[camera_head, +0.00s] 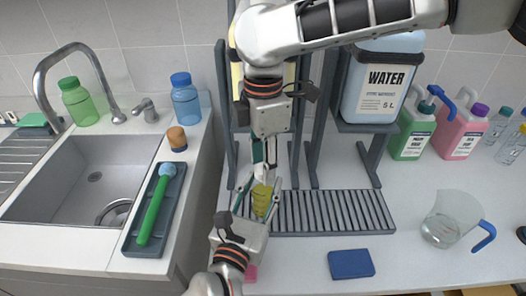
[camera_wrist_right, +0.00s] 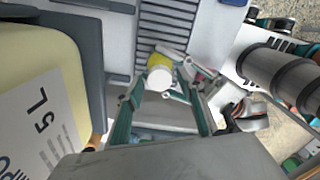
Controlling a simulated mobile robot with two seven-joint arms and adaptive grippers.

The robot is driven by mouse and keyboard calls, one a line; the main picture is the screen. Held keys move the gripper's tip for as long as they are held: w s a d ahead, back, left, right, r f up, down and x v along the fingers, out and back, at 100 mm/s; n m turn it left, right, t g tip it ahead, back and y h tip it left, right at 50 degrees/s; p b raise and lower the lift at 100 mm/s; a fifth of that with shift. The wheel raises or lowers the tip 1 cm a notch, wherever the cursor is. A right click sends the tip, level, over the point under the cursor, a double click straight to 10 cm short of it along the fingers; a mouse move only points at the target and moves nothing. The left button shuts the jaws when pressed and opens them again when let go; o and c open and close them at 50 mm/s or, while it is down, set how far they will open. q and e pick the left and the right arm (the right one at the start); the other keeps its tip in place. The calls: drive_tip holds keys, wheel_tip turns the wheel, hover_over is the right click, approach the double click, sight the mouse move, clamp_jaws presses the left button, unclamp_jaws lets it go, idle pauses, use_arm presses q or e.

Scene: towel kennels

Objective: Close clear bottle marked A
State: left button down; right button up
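The clear bottle (camera_head: 262,199) shows yellow over the rack, with no readable letter. It also shows in the right wrist view (camera_wrist_right: 187,63), partly hidden. My left gripper (camera_head: 259,202) reaches up from the bottom, with a finger on either side of the bottle, and appears shut on it. My right gripper (camera_head: 264,176) points down from above, over the bottle. In the right wrist view a round white cap (camera_wrist_right: 160,77) lies between its fingertips, which appear shut on it. The cap is slightly offset from the yellow in that view; whether it touches the bottle is unclear.
A grey slatted rack (camera_head: 340,212) lies beneath. A big water container (camera_head: 382,80) stands on a dark stand behind. A blue box (camera_head: 351,264) and a clear jug (camera_head: 447,222) are at right. A tray with a green brush (camera_head: 154,210) sits beside the sink (camera_head: 82,180).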

drive_tip(key=shift+f, duration=0.1)
clamp_jaws()
drive_tip(key=shift+o, duration=0.7)
unclamp_jaws()
wheel_tip(320, 180, up, 12)
